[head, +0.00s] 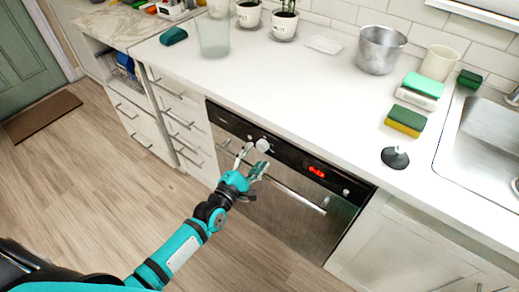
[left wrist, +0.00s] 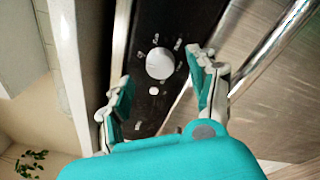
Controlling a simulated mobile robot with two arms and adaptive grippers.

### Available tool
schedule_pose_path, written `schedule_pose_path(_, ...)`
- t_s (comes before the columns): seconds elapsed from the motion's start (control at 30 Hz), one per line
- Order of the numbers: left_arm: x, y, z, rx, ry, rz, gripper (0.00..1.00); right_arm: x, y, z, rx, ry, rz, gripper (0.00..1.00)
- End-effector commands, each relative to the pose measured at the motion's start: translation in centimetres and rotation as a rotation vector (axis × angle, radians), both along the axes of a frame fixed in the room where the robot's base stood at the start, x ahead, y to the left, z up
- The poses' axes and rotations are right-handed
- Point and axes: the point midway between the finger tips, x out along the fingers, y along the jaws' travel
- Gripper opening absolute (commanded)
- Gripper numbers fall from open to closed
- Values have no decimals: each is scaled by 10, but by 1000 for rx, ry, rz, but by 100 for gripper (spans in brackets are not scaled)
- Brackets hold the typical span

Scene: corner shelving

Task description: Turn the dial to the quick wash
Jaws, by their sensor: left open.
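The dial (head: 262,145) is a round white knob on the black control panel (head: 290,158) of a steel-fronted appliance under the counter. In the left wrist view the dial (left wrist: 160,63) has small white marks around it, too small to read. My left gripper (head: 251,158) is open just in front of the panel. In the left wrist view its fingers (left wrist: 160,92) are spread to either side below the dial, apart from it and not touching it. My right gripper is not in view.
A red display (head: 317,172) is lit on the panel. A metal bar handle (head: 300,196) crosses the appliance door; it also runs close to the right finger in the left wrist view (left wrist: 275,48). Drawers (head: 180,115) stand to the left. The floor in front is clear.

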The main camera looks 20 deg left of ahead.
Motion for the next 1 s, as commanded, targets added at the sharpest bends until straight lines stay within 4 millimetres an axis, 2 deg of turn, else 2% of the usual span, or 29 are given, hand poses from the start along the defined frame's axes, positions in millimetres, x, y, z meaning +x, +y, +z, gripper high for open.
schedule_pose_path(0.1,19,-5,0,1,-1,-1,60,0,0,0,0,0,-1,0)
schedule_pose_path(0.23,30,-7,0,0,0,0,60,0,0,0,0,0,-1,0)
schedule_pose_path(0.6,35,-8,0,1,1,-1,60,0,0,0,0,-1,-2,0)
schedule_pose_path(1.0,34,-8,0,1,1,-1,8,0,0,0,0,-1,-1,0)
